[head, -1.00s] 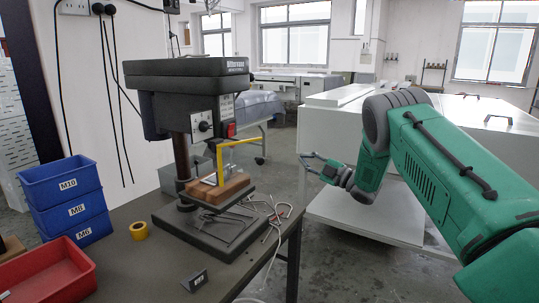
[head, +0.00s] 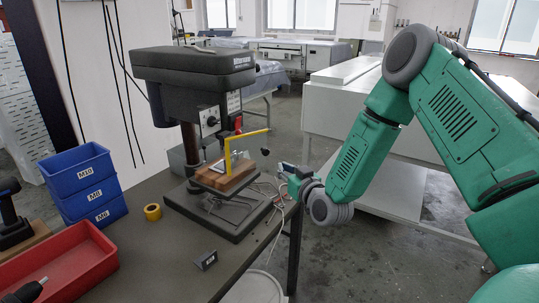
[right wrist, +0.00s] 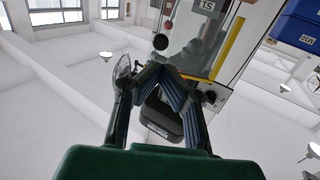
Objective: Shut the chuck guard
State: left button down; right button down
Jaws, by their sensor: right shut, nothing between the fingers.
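A dark drill press (head: 190,75) stands on the workbench. Its yellow-edged chuck guard (head: 228,158) has an upright bar beside the spindle area and a top bar sticking out to the right. Whether it has a clear panel is hard to tell. My right gripper (head: 283,169) is at the right of the guard, a little lower than its top bar and apart from it. In the right wrist view its fingers (right wrist: 172,72) meet at the tips, empty. A yellow bar (right wrist: 228,48) shows beyond them at upper right. My left gripper is out of view.
A white cabinet (head: 345,90) stands behind my right arm.

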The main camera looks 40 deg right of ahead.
aim_at(265, 148)
jog(key=w, duration=0.2)
jog(key=w+d, duration=0.1)
jog(key=w, duration=0.2)
jog(key=w+p, duration=0.1)
jog(key=w, duration=0.2)
jog(key=shift+w+d+f, duration=0.1)
jog(key=shift+w+d, duration=0.05)
jog(key=shift+w, duration=0.1)
jog(key=shift+w+d+n+y+b, duration=0.2)
jog(key=shift+w+n+y+b, duration=0.1)
jog(key=shift+w+y+b, duration=0.1)
jog(key=w+y+b, duration=0.1)
jog(key=w+d+n+y+b, duration=0.1)
jog(key=w+b, duration=0.1)
jog(key=w+n+y+b, duration=0.1)
jog(key=w+b, duration=0.1)
jog(key=shift+d, duration=0.25)
